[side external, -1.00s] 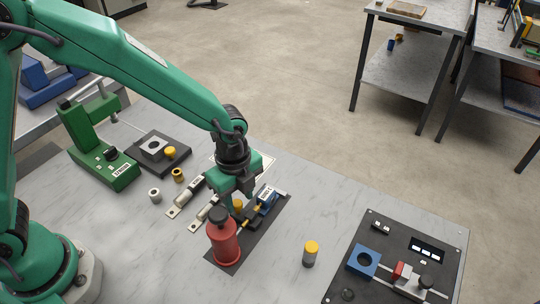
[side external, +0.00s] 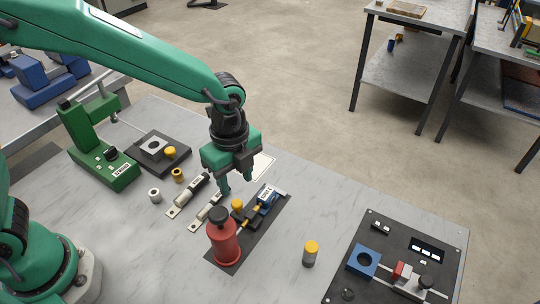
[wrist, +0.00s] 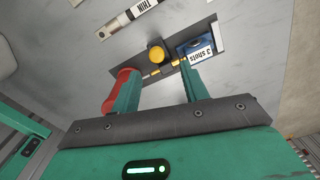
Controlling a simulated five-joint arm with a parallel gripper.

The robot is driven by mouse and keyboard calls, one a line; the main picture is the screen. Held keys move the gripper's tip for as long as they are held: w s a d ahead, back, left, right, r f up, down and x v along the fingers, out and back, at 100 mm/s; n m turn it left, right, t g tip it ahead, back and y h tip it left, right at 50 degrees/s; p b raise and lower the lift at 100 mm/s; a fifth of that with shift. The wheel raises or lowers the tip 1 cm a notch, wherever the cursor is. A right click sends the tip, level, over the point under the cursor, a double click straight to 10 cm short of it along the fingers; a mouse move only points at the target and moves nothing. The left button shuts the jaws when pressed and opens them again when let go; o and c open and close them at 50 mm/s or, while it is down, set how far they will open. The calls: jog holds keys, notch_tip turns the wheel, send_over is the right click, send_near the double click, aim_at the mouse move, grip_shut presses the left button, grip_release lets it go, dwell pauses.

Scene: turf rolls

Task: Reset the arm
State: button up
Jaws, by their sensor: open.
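My green gripper (side external: 236,186) is open and empty, hanging above the marble-topped table (side external: 300,205). In the wrist view its two fingers (wrist: 157,75) stand apart with nothing between them. Below and beside it lies a dark mat (side external: 224,262) with a red bottle-like body with a black cap (side external: 223,240), a yellow-topped part (side external: 237,205) and a blue block (side external: 268,201). The gripper looks clear of these things.
A green press-like device (side external: 102,155) stands at the left. A dark plate (side external: 158,153), small rings (side external: 155,195) and slim tools (side external: 187,195) lie near it. A yellow-capped cylinder (side external: 310,254) stands right of the mat. A black panel with a blue block (side external: 362,261) is at the right.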

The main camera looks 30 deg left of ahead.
jog(key=shift+r, duration=0.75)
jog(key=s+a+r+n+t, duration=0.2)
jog(key=s+a+r+n, duration=0.4)
jog(key=a+n, duration=0.4)
jog(key=s+a+r+n+t, duration=0.3)
jog(key=s+a+r+n, duration=0.3)
jog(key=a+n, duration=0.4)
jog(key=shift+s+a+r+n+t, duration=0.25)
jog(key=shift+s+r+n+t, duration=0.1)
jog(key=shift+r+n, duration=0.15)
